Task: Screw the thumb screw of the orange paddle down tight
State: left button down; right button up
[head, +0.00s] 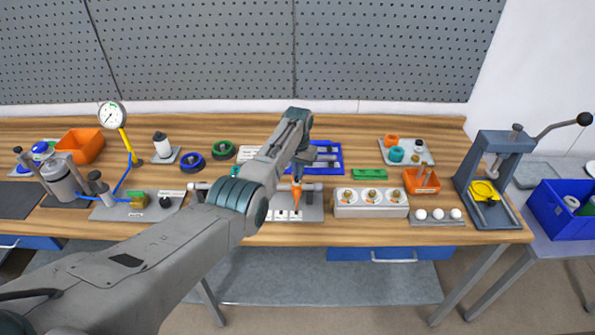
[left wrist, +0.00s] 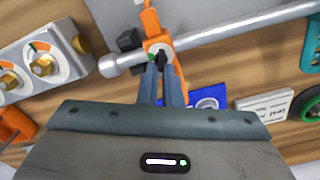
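The orange paddle (head: 296,193) is clamped on a horizontal metal rod (head: 314,187) near the bench's front. In the left wrist view the paddle's orange hub (left wrist: 153,44) sits around the rod (left wrist: 225,33) close to its rounded end. The dark thumb screw (left wrist: 162,57) stands at the hub, between my fingertips. My left gripper (left wrist: 165,68) has its two fingers close together on the thumb screw; it reaches down over the paddle in the head view (head: 298,175). The screw's lower part is hidden, so I cannot tell how deep it sits.
A white block with three dials (head: 370,210) stands right of the rod's end. Blue (head: 192,162) and green (head: 224,151) rings lie behind to the left. A blue tray (head: 326,170) is behind the rod. A press (head: 497,180) stands at the right.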

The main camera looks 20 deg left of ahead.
pick_arm(q)
jog(key=shift+w+r+m, duration=0.25)
jog(key=shift+r+m, duration=0.15)
jog(key=c, duration=1.8)
grip_release()
jog(key=shift+o, duration=1)
jog(key=shift+s, duration=0.1)
jog(key=shift+s+f, duration=0.1)
jog(key=shift+f, duration=0.05)
notch_tip(320, 180, up, 11)
jog(key=b, duration=0.3)
jog(key=shift+b, duration=0.4)
jog(key=shift+f, duration=0.1)
